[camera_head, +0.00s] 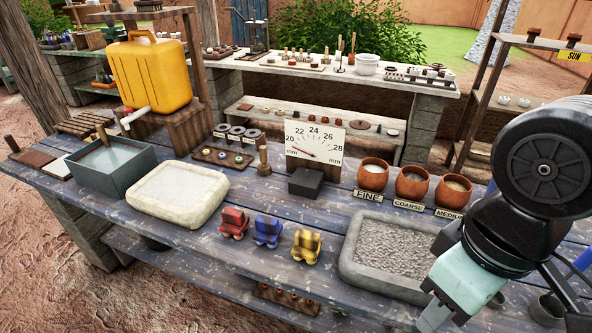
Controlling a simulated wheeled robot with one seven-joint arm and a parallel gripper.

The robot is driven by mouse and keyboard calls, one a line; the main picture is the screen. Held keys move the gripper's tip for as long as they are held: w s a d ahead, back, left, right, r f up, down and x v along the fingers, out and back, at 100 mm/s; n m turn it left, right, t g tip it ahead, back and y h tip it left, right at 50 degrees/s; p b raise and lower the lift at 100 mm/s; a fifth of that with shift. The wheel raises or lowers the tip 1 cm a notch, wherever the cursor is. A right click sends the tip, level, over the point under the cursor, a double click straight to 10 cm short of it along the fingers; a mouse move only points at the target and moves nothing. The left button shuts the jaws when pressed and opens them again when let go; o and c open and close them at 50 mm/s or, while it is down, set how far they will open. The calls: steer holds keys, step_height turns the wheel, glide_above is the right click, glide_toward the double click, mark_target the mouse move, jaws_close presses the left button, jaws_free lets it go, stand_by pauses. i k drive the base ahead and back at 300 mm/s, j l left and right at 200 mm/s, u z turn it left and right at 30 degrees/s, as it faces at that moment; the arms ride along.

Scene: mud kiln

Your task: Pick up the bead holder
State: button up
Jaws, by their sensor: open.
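Three small blocky holders stand in a row on the front of the blue-grey plank table: a red one (234,223), a blue one (267,231) and a yellow one (305,246). A wooden strip with small round pieces (222,156) lies behind them. I cannot tell for sure which of these is the bead holder. My gripper (450,312) is at the lower right, pointing down, to the right of the three holders and apart from them. It is open, and its fingertips are partly cut off by the frame edge. I see nothing held in it.
A gravel tray (362,272) lies between the holders and my arm. A pale stone basin (150,212) is to their left. A dial gauge (314,142) and clay pots (412,184) stand behind. A yellow jerrycan (152,72) is at back left. Bare planks surround the holders.

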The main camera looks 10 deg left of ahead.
mark_target(234, 223)
steer(key=i+j+u, duration=0.15)
steer(key=j+u, duration=0.3)
steer(key=i+j+u, duration=0.15)
steer(key=u, duration=0.25)
steer(key=i+j+u, duration=0.2)
steer(key=u, duration=0.25)
steer(key=i, duration=0.1)
